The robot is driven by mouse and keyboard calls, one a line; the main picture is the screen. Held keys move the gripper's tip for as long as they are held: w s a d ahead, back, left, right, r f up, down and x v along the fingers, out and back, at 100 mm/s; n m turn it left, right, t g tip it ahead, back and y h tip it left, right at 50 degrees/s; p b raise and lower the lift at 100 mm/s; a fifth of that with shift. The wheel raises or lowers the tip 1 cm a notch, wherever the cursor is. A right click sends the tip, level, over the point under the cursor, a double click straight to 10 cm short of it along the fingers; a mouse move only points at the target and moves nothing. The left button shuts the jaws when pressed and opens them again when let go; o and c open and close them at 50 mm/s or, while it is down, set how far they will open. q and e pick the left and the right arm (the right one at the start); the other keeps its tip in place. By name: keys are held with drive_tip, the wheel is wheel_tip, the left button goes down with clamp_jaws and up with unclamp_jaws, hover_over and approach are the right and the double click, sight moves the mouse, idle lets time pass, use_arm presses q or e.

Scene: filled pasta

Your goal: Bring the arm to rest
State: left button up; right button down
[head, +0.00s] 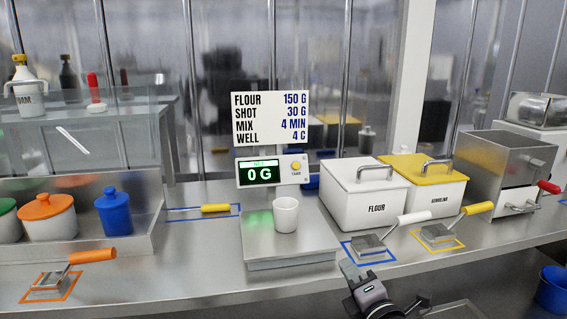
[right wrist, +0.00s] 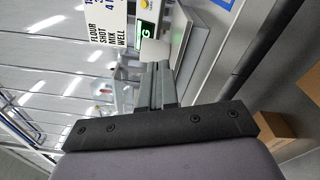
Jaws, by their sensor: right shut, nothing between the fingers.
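My right gripper (head: 347,268) is at the bottom of the head view, in front of the counter's front edge and below the flour box. In the right wrist view its two fingers (right wrist: 157,70) lie together, with nothing held between them. My left gripper is in neither view. A white cup (head: 286,214) stands upright on the scale plate (head: 290,246), apart from the right gripper. The scale display (head: 259,173) reads 0 G.
A flour box (head: 366,203) and a yellow-lidded semolina box (head: 437,186) stand right of the scale. Scoops with white (head: 414,217), yellow (head: 478,208) and orange (head: 93,255) handles lie on marked outlines. A steel machine (head: 508,165) stands far right. A blue bucket (head: 553,290) is below it.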

drive_tip(key=s+d+f+m+g+h, duration=0.1)
drive_tip(key=s+d+f+m+g, duration=0.2)
drive_tip(key=s+f+m, duration=0.8)
drive_tip(key=s+d+f+m+g+h, duration=0.1)
drive_tip(key=s+d+f+m+g, duration=0.3)
drive_tip(key=s+f+m, duration=0.7)
drive_tip(key=s+f, duration=0.2)
drive_tip(key=s, duration=0.4)
drive_tip(key=shift+s+f+m, duration=0.3)
drive_tip(key=shift+f, duration=0.1)
